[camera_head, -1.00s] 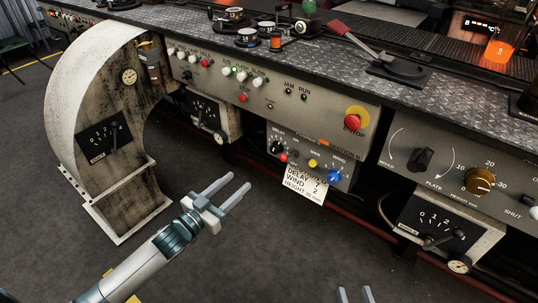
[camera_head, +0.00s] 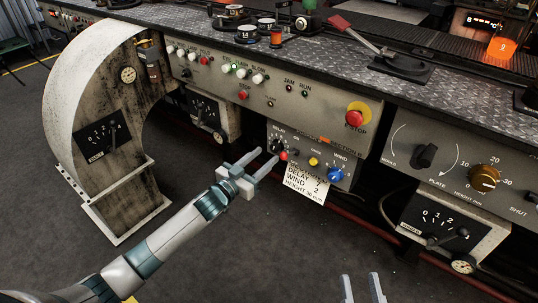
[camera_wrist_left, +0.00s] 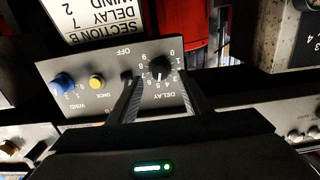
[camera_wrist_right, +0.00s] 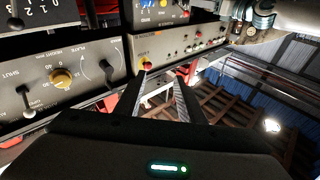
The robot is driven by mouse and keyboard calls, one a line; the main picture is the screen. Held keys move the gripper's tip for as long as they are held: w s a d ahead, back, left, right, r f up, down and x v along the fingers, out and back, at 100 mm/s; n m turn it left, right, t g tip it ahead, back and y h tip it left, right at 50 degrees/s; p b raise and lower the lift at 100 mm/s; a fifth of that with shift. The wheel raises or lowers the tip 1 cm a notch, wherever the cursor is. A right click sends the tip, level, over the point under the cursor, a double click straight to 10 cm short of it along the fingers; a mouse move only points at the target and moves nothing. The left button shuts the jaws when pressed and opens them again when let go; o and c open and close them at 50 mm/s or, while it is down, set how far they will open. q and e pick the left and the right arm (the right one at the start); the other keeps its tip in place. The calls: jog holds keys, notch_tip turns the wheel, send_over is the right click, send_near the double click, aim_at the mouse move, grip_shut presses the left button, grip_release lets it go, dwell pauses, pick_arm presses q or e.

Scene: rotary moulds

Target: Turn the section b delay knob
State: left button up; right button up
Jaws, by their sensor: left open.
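The section B delay knob (camera_head: 276,146) is a small black knob at the left end of the section B panel. In the left wrist view the delay knob (camera_wrist_left: 159,66) shows upside down with its number ring. My left gripper (camera_head: 268,154) is open and points at the panel just in front of the knob. In the left wrist view the knob appears between the open fingertips (camera_wrist_left: 159,76); contact cannot be told. A card (camera_head: 304,184) under the panel reads delay 7, wind 2. My right gripper (camera_head: 361,277) is open and empty at the lower edge, away from the panel.
A red control (camera_head: 283,156) sits close beside the delay knob. A yellow button (camera_head: 313,162) and the blue wind knob (camera_head: 334,174) are further right. An E-stop (camera_head: 354,119) is above right. The floor before the panel is free.

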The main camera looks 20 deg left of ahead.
aim_at(273, 149)
pick_arm(q)
jog(key=shift+x, duration=1.7)
pick_arm(e)
jog(key=shift+s+r+t, duration=0.25)
jog(key=shift+r+t, duration=0.1)
jog(key=shift+r, duration=0.2)
jog(key=shift+s+r+t, duration=0.2)
jog(key=shift+r+t, duration=0.15)
jog(key=shift+r, duration=0.15)
pick_arm(q)
jog(key=c, duration=1)
